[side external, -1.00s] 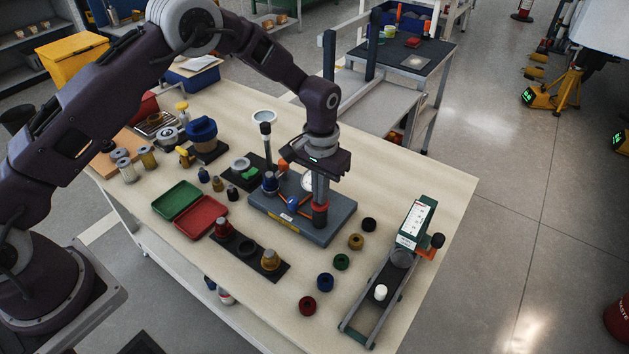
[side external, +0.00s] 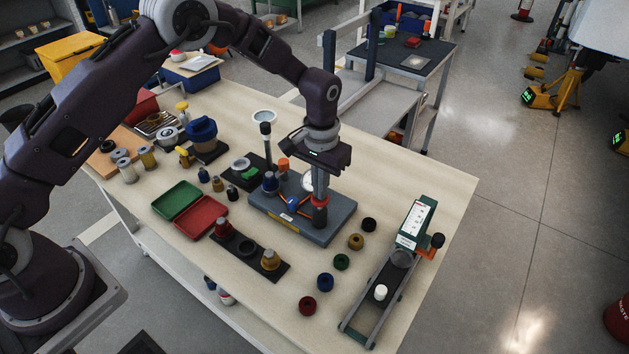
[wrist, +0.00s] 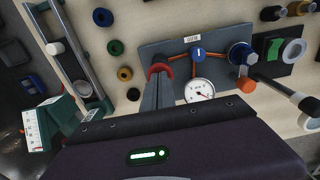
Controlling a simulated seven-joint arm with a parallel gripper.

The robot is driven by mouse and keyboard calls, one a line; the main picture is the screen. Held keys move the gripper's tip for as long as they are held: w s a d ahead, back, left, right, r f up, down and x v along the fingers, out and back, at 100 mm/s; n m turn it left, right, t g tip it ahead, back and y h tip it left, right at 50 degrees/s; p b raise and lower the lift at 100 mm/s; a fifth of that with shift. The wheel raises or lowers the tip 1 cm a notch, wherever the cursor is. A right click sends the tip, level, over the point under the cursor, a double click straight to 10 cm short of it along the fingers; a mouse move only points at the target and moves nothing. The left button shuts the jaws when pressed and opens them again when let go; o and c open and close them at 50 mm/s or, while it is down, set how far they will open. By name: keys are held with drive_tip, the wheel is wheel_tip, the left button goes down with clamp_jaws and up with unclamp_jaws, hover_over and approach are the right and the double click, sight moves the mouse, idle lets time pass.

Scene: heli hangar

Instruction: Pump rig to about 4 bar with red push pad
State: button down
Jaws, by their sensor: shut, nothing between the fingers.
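The pump rig is a grey-blue base plate (side external: 342,226) on the bench, also in the wrist view (wrist: 222,68). The red push pad (side external: 320,201) tops a dark cylinder at the rig's right end; in the wrist view it shows as a red ring (wrist: 159,69). My gripper (side external: 320,193) is shut and empty, pointing down with its fingertips at the pad, apparently touching it. The white gauge (wrist: 200,91) faces the wrist camera, but its numbers are too small to read. A blue valve knob (wrist: 197,53) and an orange knob (wrist: 246,85) are on the rig.
Several coloured rings, such as the green ring (side external: 341,261), lie right of and in front of the rig. A green-headed tester (side external: 415,222) stands at the right.

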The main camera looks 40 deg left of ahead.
drive_tip(key=shift+f, duration=1.25)
drive_tip(key=shift+r, duration=1.55)
drive_tip(key=shift+f, duration=0.2)
drive_tip(key=shift+r, duration=0.3)
wheel_tip(320, 180, up, 7)
idle(0.6)
idle(0.6)
